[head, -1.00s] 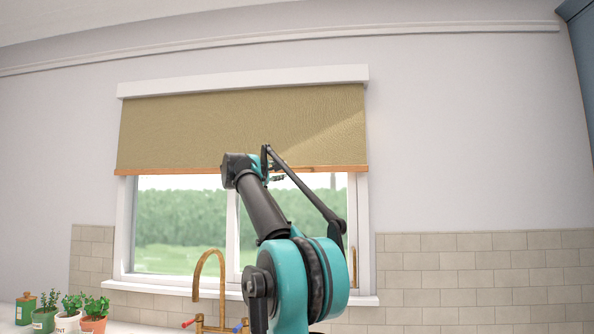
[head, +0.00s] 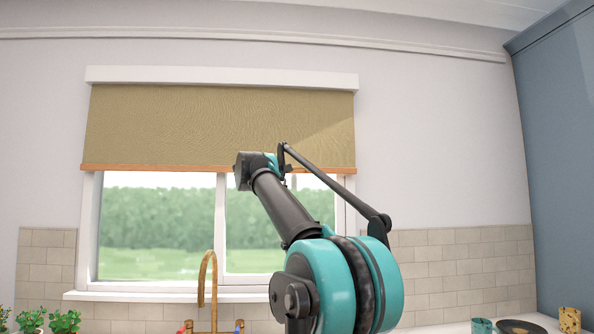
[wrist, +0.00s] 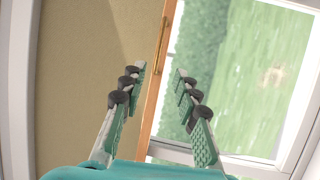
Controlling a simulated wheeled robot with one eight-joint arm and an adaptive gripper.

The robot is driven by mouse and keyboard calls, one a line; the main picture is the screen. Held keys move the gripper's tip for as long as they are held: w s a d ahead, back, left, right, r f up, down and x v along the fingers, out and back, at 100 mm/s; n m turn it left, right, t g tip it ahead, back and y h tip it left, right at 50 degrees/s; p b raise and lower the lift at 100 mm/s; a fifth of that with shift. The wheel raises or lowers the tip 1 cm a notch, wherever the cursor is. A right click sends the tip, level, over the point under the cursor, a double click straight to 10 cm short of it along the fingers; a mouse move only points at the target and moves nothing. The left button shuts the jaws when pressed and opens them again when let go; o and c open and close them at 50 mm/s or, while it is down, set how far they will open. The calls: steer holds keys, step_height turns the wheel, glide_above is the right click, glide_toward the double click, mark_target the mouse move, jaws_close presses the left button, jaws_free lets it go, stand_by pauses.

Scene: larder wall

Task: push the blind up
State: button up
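The tan fabric blind (head: 200,125) hangs part way down over the window in the head view, with a wooden bar (head: 130,167) along its lower edge. In the wrist view the blind (wrist: 85,70) fills the left and its bar (wrist: 149,115) runs nearly upright through the middle. My gripper (wrist: 160,69) is open, with one fingertip on each side of the bar in that view. I cannot tell whether the fingers touch it. In the head view my arm mostly hides the gripper, near the bar's right half.
The window panes (head: 150,235) below the bar show greenery outside. Potted plants (head: 64,321) are at the lower left. A blue cupboard (head: 560,150) stands at the right, with small items (head: 569,319) on the counter.

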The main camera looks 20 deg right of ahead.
steer(key=x, duration=1.7)
steer(key=shift+w+d, duration=0.1)
steer(key=shift+d, duration=0.1)
jaws_close()
